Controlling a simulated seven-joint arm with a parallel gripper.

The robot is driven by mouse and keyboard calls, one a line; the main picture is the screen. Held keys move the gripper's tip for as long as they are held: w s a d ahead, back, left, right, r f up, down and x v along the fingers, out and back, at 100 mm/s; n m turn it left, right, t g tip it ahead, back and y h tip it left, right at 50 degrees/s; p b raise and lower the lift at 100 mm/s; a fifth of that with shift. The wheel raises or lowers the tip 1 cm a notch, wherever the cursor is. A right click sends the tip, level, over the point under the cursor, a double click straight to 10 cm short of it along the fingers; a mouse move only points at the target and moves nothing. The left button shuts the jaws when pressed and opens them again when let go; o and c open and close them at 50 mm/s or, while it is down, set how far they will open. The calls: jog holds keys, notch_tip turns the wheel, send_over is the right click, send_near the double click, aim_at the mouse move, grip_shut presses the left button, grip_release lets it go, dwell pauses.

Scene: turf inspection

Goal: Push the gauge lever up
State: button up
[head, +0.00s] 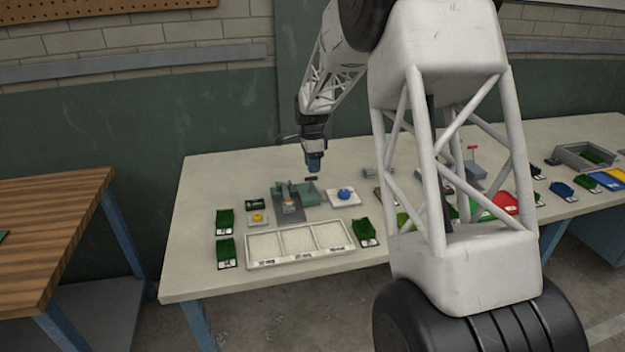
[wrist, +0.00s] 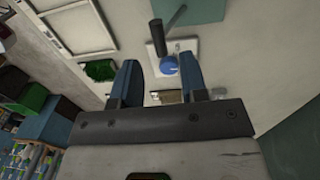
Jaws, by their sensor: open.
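The gauge (head: 288,207) stands on the table as a dark grey base with a greenish upright. A dark cylindrical lever handle (head: 310,179) shows just below my gripper (head: 314,168). In the wrist view the lever handle (wrist: 158,38) sits on a grey rod that runs up and right towards a green surface (wrist: 205,8). My gripper (wrist: 158,64) has its two blue fingers spread, with nothing held. The handle appears just past the fingertips, roughly in line with the gap. I cannot tell whether they touch.
A white plate with a blue knob (head: 343,194) is right of the gauge; the knob (wrist: 168,66) also shows between my fingers. A white three-part tray (head: 300,259) lies in front. Green turf samples (head: 225,220) surround it. My own arm link hides part of the table.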

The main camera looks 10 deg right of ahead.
aim_at(313, 179)
jog(key=shift+s+f, duration=0.2)
jog(key=shift+f, duration=2.75)
grip_shut()
jog(key=shift+f, duration=0.1)
jog(key=shift+s, duration=0.1)
